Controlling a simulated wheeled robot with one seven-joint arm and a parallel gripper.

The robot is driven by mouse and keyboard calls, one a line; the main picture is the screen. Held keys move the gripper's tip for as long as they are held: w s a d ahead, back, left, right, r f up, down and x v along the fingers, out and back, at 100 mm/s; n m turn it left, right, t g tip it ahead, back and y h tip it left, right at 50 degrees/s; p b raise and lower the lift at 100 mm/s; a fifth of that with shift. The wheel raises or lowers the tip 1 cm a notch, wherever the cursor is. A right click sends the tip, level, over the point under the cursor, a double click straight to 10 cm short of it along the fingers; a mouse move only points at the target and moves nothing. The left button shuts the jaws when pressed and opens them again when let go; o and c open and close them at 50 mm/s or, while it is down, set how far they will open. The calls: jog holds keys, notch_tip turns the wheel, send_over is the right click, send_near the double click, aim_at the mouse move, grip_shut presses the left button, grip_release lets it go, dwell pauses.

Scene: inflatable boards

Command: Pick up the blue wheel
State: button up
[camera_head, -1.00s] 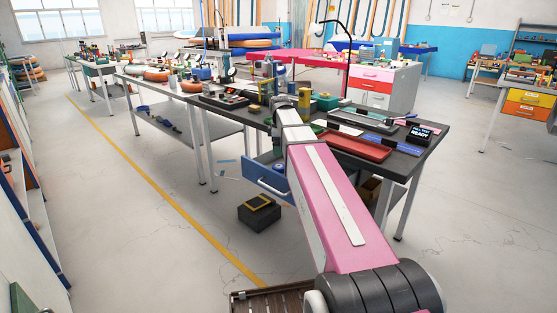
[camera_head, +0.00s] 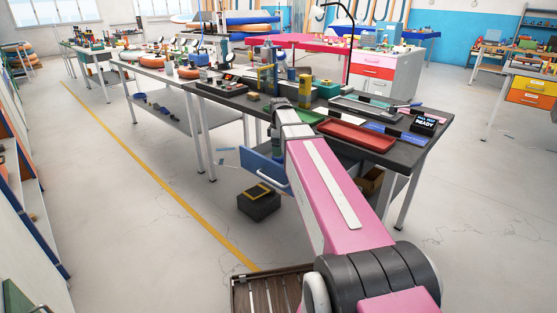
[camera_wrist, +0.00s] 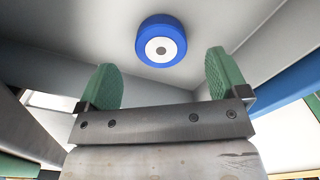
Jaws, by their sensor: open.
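The blue wheel (camera_wrist: 147,54) has a white hub with a dark centre. In the wrist view it lies on the pale floor of a drawer, near the walls, beyond my fingertips and between their lines. My gripper (camera_wrist: 163,72) has two green ridged fingers spread wide apart, with nothing between them. The wheel looks apart from both fingers. In the head view, the open blue drawer (camera_head: 258,170) juts out under the dark workbench (camera_head: 229,101). My arm reaches over it and hides my fingers and the wheel.
The drawer's pale walls stand close on both sides of my gripper. The bench holds a red tray (camera_head: 356,136), a yellow block (camera_head: 305,86) and several tools. A black box (camera_head: 258,205) is on the floor below the drawer. The floor to the left is clear.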

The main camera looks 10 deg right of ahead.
aim_at(279, 159)
notch_tip(279, 159, down, 4)
jog(key=shift+a+f, duration=0.1)
jog(key=c, duration=1.1)
jog(key=shift+o, duration=0.2)
